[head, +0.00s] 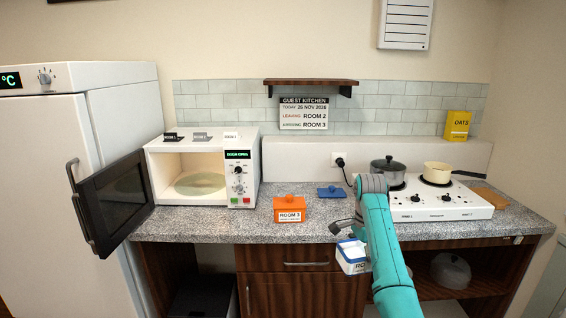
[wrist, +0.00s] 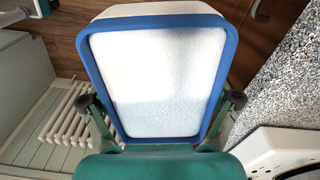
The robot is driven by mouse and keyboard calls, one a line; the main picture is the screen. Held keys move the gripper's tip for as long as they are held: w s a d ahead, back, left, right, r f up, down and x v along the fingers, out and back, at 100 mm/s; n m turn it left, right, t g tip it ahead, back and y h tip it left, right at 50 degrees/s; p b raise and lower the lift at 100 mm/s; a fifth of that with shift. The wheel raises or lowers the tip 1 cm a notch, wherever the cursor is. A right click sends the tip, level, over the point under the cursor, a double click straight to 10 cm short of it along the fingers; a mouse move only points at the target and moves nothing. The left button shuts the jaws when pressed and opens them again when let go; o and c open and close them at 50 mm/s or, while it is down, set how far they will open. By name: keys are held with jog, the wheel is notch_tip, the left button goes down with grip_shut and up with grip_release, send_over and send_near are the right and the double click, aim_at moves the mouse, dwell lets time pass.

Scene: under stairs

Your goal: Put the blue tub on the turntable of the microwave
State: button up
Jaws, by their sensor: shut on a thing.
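The blue tub (head: 353,262) is a white-labelled container with a blue rim, held in front of the counter edge. In the wrist view the tub (wrist: 153,22) shows its blue rim around a white, snow-like filling. My gripper (wrist: 161,101) has a finger at each side of it. In the head view my gripper (head: 345,228) is partly hidden by my arm. The microwave (head: 244,162) stands at the counter's left with its door (head: 118,203) swung open to the left. Its turntable (head: 200,184) is visible inside and looks empty.
An orange tub (head: 290,211) labelled ROOM 3 stands right of the microwave. A blue lid (head: 331,191) lies behind it to the right. A hob (head: 437,205) with two pots is at right. A fridge (head: 50,190) stands at left. Counter space before the microwave is clear.

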jog(key=s+a+f+n, duration=0.2)
jog(key=s+f+n, duration=0.5)
jog(key=s+f, duration=0.7)
jog(key=s+a+f+n, duration=0.2)
jog(key=s+f+n, duration=0.6)
jog(key=s+f, duration=0.6)
notch_tip(320, 180, down, 6)
jog(key=shift+s+a+r, duration=0.15)
jog(key=shift+s+r, duration=0.05)
jog(key=shift+s, duration=0.2)
